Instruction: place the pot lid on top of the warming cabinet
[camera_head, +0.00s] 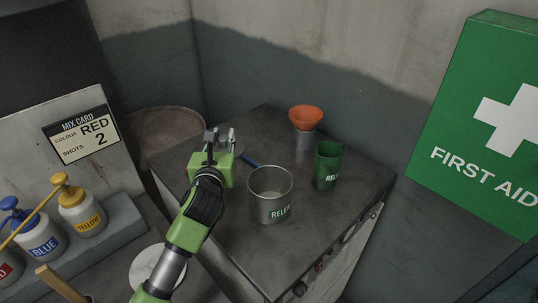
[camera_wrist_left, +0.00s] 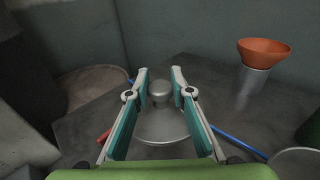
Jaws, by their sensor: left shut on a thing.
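The pot lid (camera_wrist_left: 163,128) is a grey metal disc with a round knob. In the left wrist view the knob stands between the fingers of my left gripper (camera_wrist_left: 160,82), which is shut on it. In the head view my left gripper (camera_head: 220,141) is over the back left part of the warming cabinet's dark top (camera_head: 225,240), and a strip of the lid (camera_head: 238,148) shows beside the fingers. The lid is level, at or just above the top; I cannot tell whether it touches. My right gripper is not in view.
On the cabinet top stand a metal pot (camera_head: 270,205), a green cup (camera_head: 327,168) and an orange funnel (camera_head: 305,117) on a metal can. A blue rod (camera_wrist_left: 240,142) lies close to the lid. Pump bottles (camera_head: 85,215) stand at left. The cabinet's front right top is clear.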

